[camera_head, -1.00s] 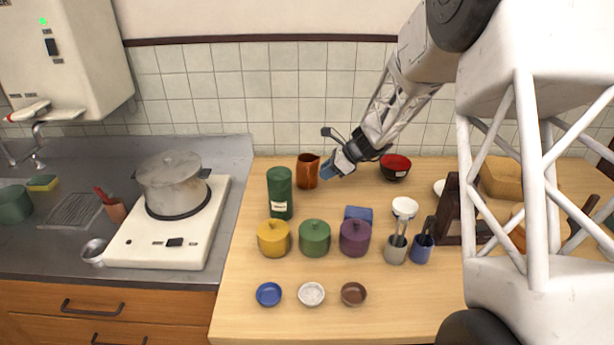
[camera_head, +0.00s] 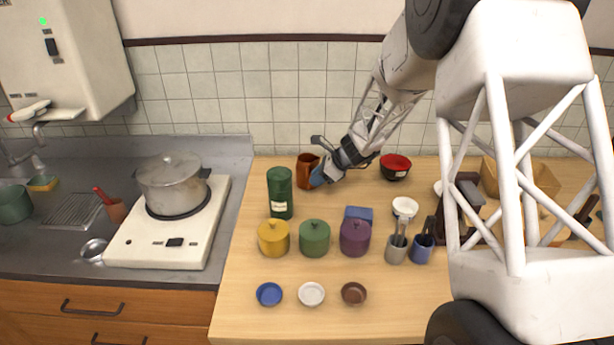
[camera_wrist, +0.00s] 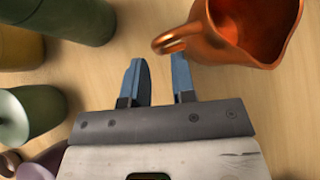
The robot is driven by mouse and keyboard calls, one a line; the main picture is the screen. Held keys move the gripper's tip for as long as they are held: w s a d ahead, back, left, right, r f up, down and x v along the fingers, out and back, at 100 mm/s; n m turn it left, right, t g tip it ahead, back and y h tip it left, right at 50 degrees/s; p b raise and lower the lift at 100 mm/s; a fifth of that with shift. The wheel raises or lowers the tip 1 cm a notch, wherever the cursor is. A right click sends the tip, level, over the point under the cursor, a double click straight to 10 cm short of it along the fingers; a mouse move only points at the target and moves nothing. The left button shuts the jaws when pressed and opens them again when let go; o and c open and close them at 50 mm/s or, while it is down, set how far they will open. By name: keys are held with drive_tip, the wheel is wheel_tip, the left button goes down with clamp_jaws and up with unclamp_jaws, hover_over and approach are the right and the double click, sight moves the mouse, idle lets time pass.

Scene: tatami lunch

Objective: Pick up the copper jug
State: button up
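The copper jug (camera_head: 306,168) stands upright at the back of the wooden table, right of the dark green canister. In the wrist view the jug (camera_wrist: 250,25) is at the top right, with its open mouth showing and its handle (camera_wrist: 172,42) pointing left and down. My gripper (camera_head: 318,176) is just right of the jug in the head view and hides part of it. In the wrist view my gripper (camera_wrist: 158,72) is open, with a gap between its two blue fingers. The fingertips are close to the handle; whether they touch it I cannot tell.
A dark green canister (camera_head: 280,193) stands left of the jug. Yellow (camera_head: 273,239), green (camera_head: 314,239) and purple (camera_head: 355,238) lidded pots stand in front. A red bowl (camera_head: 395,167) is to the right. Bare table lies between the jug and the pots.

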drive_tip(key=shift+x, duration=1.75)
clamp_jaws()
drive_tip(key=shift+r, duration=0.1)
